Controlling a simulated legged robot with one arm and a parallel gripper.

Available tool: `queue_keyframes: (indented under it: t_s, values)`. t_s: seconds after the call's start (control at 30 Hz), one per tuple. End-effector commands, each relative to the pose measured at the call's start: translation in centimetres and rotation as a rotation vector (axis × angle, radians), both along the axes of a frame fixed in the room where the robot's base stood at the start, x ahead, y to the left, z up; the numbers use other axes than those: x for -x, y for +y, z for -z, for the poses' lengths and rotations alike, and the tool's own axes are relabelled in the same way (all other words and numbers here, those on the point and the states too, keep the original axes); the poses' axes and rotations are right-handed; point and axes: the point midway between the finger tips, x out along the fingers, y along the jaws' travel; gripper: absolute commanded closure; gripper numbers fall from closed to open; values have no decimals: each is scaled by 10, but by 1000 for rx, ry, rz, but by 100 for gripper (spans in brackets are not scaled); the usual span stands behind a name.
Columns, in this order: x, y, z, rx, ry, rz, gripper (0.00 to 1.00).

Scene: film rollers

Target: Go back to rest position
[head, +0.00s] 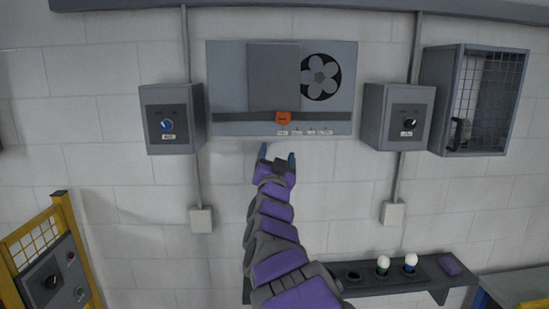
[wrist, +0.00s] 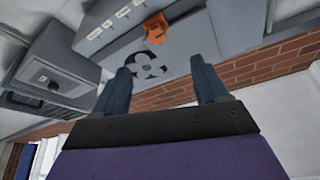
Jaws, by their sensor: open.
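My purple and grey arm reaches up in the middle of the head view. My gripper (head: 277,156) is open and empty, with its two dark blue fingers spread apart, just below the wall panel (head: 230,84). In the wrist view my gripper (wrist: 160,85) also shows open with nothing between the fingers. The panel carries a round fan-like disc (head: 321,77), a grey cover plate (head: 273,77) and an orange slider (head: 283,118) on a dark slot. The orange slider also shows in the wrist view (wrist: 155,28). My gripper looks apart from it.
Control boxes with a blue knob (head: 167,125) and a black knob (head: 410,123) flank the panel. A mesh-fronted cabinet (head: 478,100) hangs at right. A dark shelf (head: 400,275) with small bulbs sits low right. A yellow-framed panel (head: 55,255) stands low left.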

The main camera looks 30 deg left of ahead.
Motion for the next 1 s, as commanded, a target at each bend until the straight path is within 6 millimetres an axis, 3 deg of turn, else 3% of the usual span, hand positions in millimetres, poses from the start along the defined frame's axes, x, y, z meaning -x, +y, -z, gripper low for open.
queue_keyframes:
  t_s: [0.33, 0.47, 0.57, 0.73, 0.87, 1.0]
  values:
    - [1, -3, -1, 1, 1, 1, 27]
    - [-6, -20, 11, 48, 38, 7, 27]
    - [-13, -52, 34, 127, 114, 16, 27]
    - [-13, -135, 102, 298, 335, 37, 27]
    - [8, -199, 159, 408, 528, 49, 27]
    - [47, -262, 219, 494, 736, 61, 27]
